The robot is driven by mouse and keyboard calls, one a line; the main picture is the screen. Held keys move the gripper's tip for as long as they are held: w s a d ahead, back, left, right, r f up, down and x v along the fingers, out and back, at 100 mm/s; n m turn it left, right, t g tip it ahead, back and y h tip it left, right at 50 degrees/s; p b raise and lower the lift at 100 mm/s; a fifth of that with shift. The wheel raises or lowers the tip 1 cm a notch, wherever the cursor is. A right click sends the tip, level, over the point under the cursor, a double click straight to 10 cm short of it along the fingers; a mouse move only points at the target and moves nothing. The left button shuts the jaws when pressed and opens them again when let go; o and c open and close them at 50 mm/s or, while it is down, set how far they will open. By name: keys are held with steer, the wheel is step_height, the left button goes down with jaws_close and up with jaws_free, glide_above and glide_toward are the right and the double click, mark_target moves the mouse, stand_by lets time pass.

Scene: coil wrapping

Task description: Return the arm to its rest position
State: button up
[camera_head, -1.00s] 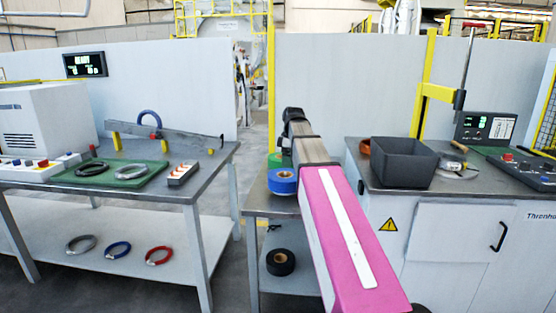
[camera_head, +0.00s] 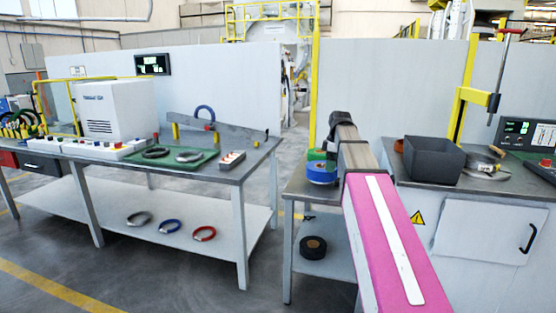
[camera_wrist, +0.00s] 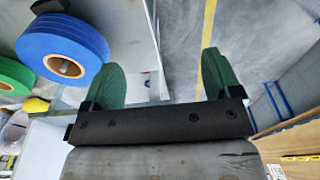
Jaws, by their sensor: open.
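My arm, with a pink link, reaches forward in the head view over the small table between the two benches. My gripper (camera_wrist: 160,78) shows in the wrist view with its two green fingers spread apart and nothing between them. In the head view the gripper is at the far end of the arm, and its fingers cannot be made out there. A blue tape roll (camera_wrist: 62,52) lies to the left of the fingers in the wrist view, apart from them. In the head view the blue roll (camera_head: 321,174) sits on the small table just left of the arm.
A green roll (camera_wrist: 14,76) lies beside the blue one. A black roll (camera_head: 313,247) is on the lower shelf. The left bench (camera_head: 262,150) holds coils on a green mat. A dark grey bin (camera_head: 433,160) stands on the right bench. Open floor lies front left.

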steer(key=s+f+m, duration=0.5)
steer(key=s+f, duration=0.2)
steer(key=f, duration=0.4)
steer(key=s+a+f+m+h, duration=0.1)
steer(key=s+f+m, duration=0.4)
steer(key=s+f, duration=0.3)
steer(key=s+a+f+m, duration=0.1)
steer(key=s+f+m, duration=0.3)
steer(key=f, duration=1.2)
steer(key=s, duration=0.4)
steer(key=shift+a+m, duration=0.2)
steer(key=shift+m, duration=0.2)
